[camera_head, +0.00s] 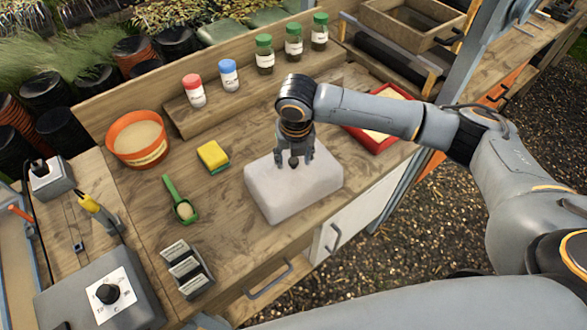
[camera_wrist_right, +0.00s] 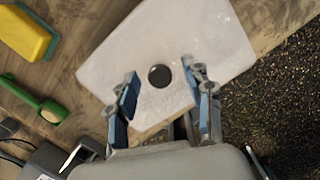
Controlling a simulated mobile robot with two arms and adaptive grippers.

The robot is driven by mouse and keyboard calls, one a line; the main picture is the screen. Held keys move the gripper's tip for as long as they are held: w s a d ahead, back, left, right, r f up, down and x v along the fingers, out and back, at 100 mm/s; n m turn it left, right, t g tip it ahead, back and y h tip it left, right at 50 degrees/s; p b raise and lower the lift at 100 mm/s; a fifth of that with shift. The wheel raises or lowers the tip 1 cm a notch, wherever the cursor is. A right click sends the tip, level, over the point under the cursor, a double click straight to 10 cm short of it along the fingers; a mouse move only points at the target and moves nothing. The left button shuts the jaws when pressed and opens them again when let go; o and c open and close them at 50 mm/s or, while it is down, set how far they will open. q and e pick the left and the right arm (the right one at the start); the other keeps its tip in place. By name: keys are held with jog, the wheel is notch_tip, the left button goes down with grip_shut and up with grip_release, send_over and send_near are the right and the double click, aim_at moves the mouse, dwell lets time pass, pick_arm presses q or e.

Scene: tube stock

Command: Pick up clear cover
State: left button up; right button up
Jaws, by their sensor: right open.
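The clear cover (camera_head: 305,190) is a whitish, translucent box-shaped lid on the wooden bench, with a dark round knob on top. The cover also shows in the right wrist view (camera_wrist_right: 200,45), with its dark knob (camera_wrist_right: 159,76) between and beyond the fingertips. My right gripper (camera_head: 294,160) is just above the middle of the cover, pointing down around the knob. In the right wrist view my right gripper (camera_wrist_right: 168,90) has its two blue-padded fingers apart, with nothing held. What lies under the cover cannot be made out. My left gripper is not in view.
A yellow-green sponge (camera_head: 213,156), a green scoop (camera_head: 180,200) and an orange bowl (camera_head: 137,139) stand left of the cover. A red tray (camera_head: 378,134) is close on its right. Bottles line the raised shelf (camera_head: 240,110) behind. A dark label rack (camera_head: 187,268) is at the front left.

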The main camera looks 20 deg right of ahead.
grip_shut()
dwell(0.3)
jog(key=shift+r, duration=0.1)
